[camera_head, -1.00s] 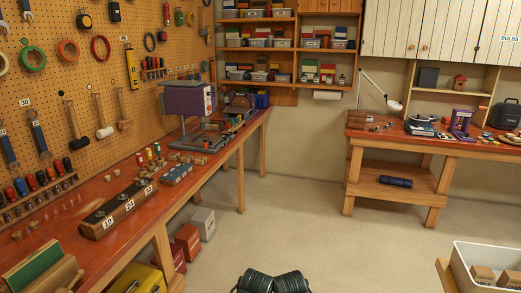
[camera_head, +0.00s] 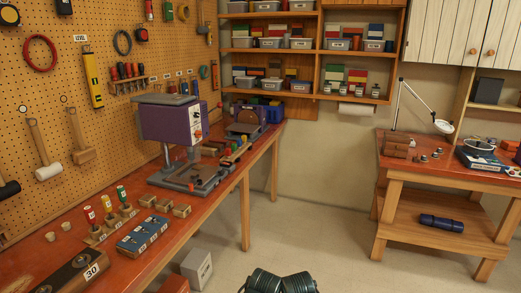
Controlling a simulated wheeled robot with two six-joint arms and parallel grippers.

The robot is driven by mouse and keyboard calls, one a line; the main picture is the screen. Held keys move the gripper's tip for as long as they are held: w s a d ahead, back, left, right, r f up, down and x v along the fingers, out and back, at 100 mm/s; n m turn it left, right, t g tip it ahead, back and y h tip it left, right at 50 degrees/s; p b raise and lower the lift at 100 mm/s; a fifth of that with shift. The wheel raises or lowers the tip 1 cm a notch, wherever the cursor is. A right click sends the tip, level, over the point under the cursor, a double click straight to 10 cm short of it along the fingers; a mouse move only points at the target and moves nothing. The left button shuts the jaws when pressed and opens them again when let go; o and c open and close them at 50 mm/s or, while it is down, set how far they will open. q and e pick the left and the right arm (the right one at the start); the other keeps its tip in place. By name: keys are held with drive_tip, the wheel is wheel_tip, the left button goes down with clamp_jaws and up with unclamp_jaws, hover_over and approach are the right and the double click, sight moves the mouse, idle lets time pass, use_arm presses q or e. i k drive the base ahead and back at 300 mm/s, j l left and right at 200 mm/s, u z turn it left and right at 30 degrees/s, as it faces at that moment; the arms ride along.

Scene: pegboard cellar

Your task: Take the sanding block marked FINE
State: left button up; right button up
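No block with a readable FINE mark is in view. Several small tan blocks (camera_head: 164,205) sit in a row on the red-topped workbench at left, in front of the purple drill press; I cannot tell what they are or whether they carry words. A blue box-like piece (camera_head: 143,234) with small pale labels lies nearer on the same bench. Neither of my grippers shows. Dark ribbed parts at the bottom middle stay fixed in the picture and seem to be mine.
The purple drill press (camera_head: 170,120) stands on the long workbench (camera_head: 110,262). A grey box (camera_head: 197,268) is on the floor beneath it. A second bench (camera_head: 390,168) stands at right, with a blue roll (camera_head: 441,222) on its lower shelf. The floor (camera_head: 325,215) between is clear.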

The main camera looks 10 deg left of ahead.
sight(184, 86)
drive_tip(key=i+l+u, duration=0.1)
drive_tip(key=i+u, duration=0.2)
drive_tip(key=i, duration=0.2)
drive_tip(key=i+l+u, duration=0.65)
drive_tip(key=i, duration=0.85)
drive_tip(key=u, duration=0.05)
